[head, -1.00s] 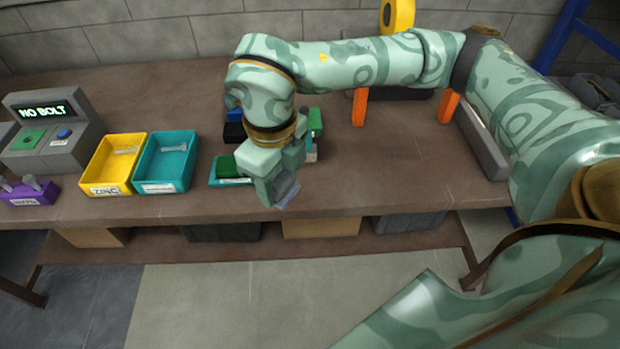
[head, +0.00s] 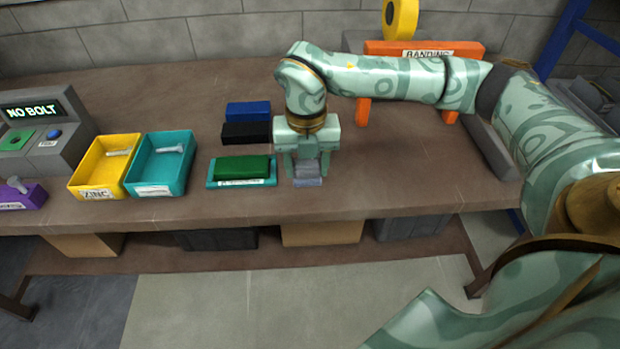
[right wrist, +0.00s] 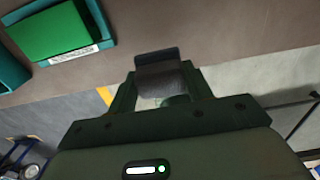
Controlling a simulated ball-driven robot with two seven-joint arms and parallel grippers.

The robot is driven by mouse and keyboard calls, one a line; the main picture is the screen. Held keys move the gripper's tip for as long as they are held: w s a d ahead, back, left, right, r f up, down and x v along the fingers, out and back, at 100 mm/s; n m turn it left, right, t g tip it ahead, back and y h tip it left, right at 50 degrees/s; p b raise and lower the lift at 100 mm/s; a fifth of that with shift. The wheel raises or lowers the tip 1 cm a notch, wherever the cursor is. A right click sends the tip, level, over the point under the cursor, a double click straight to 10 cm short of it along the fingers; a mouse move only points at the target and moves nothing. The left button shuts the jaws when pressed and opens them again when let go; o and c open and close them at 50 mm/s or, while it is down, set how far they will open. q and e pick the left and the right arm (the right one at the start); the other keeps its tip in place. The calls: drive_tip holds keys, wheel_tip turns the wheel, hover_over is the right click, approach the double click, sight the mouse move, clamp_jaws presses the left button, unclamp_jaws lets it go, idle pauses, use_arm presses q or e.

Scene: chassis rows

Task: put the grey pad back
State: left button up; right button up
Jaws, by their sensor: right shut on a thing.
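The grey pad (head: 308,181) is between the fingers of my right gripper (head: 307,168), just right of a teal tray (head: 214,184) near the table's front edge. My right gripper points down and is shut on the pad. I cannot tell whether the pad touches the tabletop. In the right wrist view the pad (right wrist: 160,75) sticks out past the fingertips, dark grey with a lip at its far end. My left gripper is not in view.
A green block (head: 242,167) lies in the labelled teal tray. A black block (head: 246,133) and a blue block (head: 248,111) lie behind it. Yellow (head: 80,180) and teal (head: 150,178) bolt bins stand left. An orange stand (head: 480,48) is at the back. Table right of my gripper is clear.

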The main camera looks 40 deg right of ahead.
sight(312, 177)
drive_tip(key=shift+w+d+f, duration=0.2)
drive_tip(key=shift+d+f, duration=0.2)
drive_tip(key=shift+f, duration=0.1)
drive_tip(key=f, duration=0.1)
drive_tip(key=d+f+b, duration=0.1)
drive_tip(key=f, duration=0.1)
drive_tip(key=f+b, duration=0.1)
drive_tip(key=f, duration=0.1)
drive_tip(key=shift+w+d, duration=0.15)
drive_tip(key=shift+w, duration=0.15)
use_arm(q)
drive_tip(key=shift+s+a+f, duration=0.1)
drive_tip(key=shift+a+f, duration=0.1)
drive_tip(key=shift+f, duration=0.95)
use_arm(e)
drive_tip(key=shift+r, duration=0.25)
drive_tip(key=shift+s, duration=0.1)
drive_tip(key=shift+f, duration=0.15)
drive_tip(key=o, duration=0.9)
drive_tip(key=shift+o, duration=0.2)
use_arm(q)
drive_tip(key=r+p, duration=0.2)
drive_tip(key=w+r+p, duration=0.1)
drive_tip(key=p, duration=0.1)
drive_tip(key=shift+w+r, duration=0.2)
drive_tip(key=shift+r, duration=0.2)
use_arm(e)
wheel_tip(312, 177, up, 12)
drive_tip(key=shift+r, duration=0.2)
